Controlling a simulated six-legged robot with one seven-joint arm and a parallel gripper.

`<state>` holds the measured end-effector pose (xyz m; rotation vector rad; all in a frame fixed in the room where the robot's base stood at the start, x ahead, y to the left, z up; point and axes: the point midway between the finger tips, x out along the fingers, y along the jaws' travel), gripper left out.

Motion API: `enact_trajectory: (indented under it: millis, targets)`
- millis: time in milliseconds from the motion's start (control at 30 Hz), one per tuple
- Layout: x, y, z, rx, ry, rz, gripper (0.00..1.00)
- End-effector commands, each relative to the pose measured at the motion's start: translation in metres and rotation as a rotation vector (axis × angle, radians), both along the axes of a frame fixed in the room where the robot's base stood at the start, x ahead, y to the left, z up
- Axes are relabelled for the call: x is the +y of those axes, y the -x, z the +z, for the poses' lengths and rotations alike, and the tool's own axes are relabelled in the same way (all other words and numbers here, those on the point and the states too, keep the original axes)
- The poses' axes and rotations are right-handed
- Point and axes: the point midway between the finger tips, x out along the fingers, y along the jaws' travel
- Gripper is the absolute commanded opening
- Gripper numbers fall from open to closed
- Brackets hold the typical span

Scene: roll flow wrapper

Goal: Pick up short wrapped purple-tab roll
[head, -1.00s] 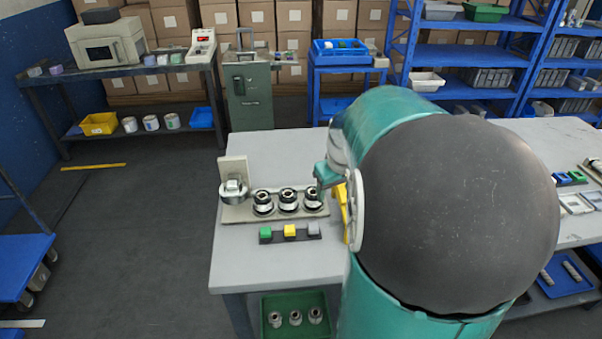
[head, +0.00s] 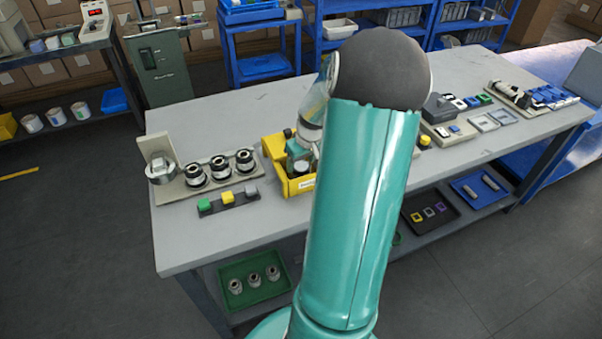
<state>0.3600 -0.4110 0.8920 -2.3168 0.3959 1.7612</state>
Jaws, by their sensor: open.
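I cannot make out a short wrapped roll with a purple tab for certain. Small wrapped pieces (head: 52,42) with pale coloured marks stand on the side table at the upper left, too small to tell apart. My gripper (head: 299,160) is at the yellow bin (head: 273,147) on the workbench, left of my teal arm. Its fingers are mostly hidden by the arm and the bin, and I see nothing held. What lies inside the bin is largely covered.
The grey workbench (head: 225,120) holds a fixture with metal rollers (head: 219,168) and a strip of coloured blocks (head: 228,198). Below are a green tray (head: 228,272), a black tray (head: 447,233) with coloured frames and a blue tray (head: 463,190). The bench's back strip is clear.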

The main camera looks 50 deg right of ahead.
Motion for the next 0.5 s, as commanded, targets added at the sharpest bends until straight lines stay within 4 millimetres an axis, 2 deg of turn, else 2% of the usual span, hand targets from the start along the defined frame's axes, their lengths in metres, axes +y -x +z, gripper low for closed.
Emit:
enact_trajectory:
  millis: [300,500]
  targets:
    - [-0.003,-0.005,-0.041,0.001,-0.002,0.001,0.61]
    - [-0.005,-0.008,-0.053,0.0,0.001,-0.001,0.61]
